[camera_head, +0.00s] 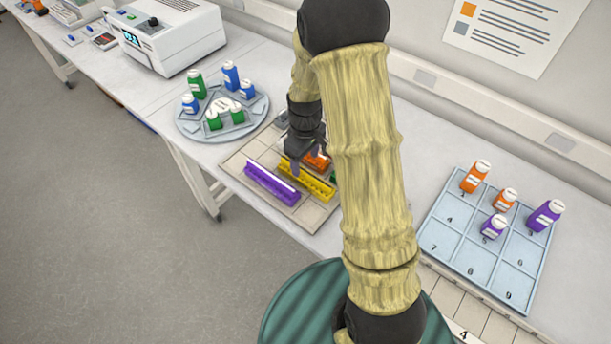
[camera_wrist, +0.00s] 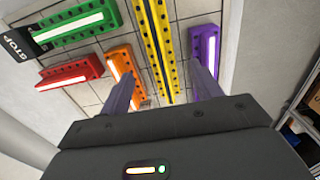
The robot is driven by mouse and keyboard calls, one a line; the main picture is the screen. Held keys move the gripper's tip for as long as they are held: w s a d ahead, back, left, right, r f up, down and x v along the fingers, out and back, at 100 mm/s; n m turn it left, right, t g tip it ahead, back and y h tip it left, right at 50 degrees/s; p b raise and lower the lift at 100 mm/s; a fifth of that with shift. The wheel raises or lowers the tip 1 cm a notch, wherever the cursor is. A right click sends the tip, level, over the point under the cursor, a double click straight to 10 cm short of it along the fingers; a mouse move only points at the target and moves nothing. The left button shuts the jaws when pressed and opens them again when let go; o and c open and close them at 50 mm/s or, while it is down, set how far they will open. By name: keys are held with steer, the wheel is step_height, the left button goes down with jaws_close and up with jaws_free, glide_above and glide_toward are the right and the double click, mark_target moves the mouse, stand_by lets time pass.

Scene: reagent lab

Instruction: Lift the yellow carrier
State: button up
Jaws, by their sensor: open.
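The yellow carrier (camera_head: 306,182) is a long bar on the tiled tray (camera_head: 235,158), between a purple carrier (camera_head: 271,183) and an orange carrier (camera_head: 318,160). My gripper (camera_head: 303,163) is above it, open and empty. In the wrist view the yellow carrier (camera_wrist: 158,40) runs between the two fingers of my gripper (camera_wrist: 165,80). The left finger overlaps the orange carrier (camera_wrist: 122,66) and the right finger overlaps the purple carrier (camera_wrist: 205,48). I cannot tell the height of the fingertips above the tray. My arm hides part of the tray in the head view.
Green (camera_wrist: 80,25) and red (camera_wrist: 70,72) carriers lie left of the orange one in the wrist view, near a black STOP label (camera_wrist: 17,46). A round rack (camera_head: 183,124) with bottles and a numbered blue tray (camera_head: 470,268) with bottles stand either side.

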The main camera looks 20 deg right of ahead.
mark_target(304, 170)
steer(key=shift+f, duration=0.15)
steer(key=shift+f, duration=0.1)
steer(key=shift+a+f+p, duration=0.15)
steer(key=shift+f+p, duration=0.9)
steer(key=shift+f, duration=1.45)
steer(key=shift+c, duration=0.4)
steer(key=c, duration=1.1)
